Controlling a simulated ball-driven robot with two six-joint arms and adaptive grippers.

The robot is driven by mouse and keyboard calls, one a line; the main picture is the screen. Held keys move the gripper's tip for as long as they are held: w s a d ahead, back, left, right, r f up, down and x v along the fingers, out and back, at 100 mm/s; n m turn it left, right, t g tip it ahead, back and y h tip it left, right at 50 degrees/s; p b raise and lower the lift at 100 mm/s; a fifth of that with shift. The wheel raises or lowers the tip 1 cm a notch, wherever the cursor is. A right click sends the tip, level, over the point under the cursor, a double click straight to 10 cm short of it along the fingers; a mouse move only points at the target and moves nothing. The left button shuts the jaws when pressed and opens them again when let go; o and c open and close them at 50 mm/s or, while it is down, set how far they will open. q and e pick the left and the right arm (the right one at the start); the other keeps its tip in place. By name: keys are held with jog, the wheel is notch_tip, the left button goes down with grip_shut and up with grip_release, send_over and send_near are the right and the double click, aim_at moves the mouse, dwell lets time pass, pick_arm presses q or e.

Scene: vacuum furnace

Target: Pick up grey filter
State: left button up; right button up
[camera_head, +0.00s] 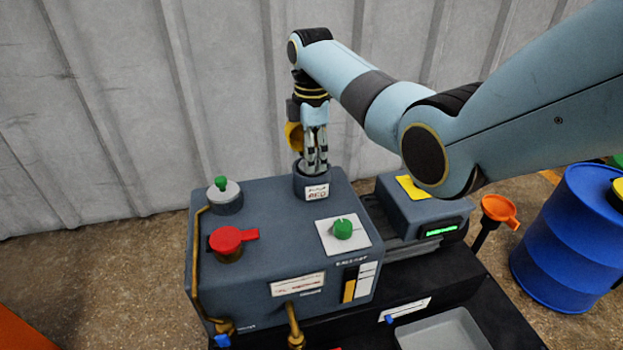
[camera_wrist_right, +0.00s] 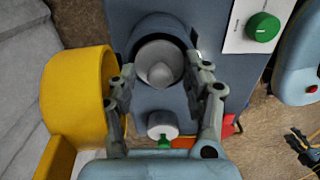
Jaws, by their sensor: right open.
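The grey filter (camera_wrist_right: 160,63) shows in the right wrist view as a round grey piece with a raised middle, sitting inside a dark cylindrical holder (camera_head: 311,186) on top of the furnace box. My right gripper (camera_head: 316,165) points down at this holder in the head view. In the right wrist view its fingers (camera_wrist_right: 163,76) are open, one on each side of the grey filter. I cannot tell whether they touch it.
A yellow ring-shaped part (camera_head: 294,136) stands close beside the gripper. The blue-grey box (camera_head: 262,250) carries a red handle (camera_head: 232,240), a green knob (camera_head: 343,229) and a green-topped cap (camera_head: 224,195). A grey tray (camera_head: 445,335) and blue barrel (camera_head: 570,240) are at right.

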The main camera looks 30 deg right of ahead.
grip_shut()
jog(key=shift+r, duration=0.1)
dwell(0.6)
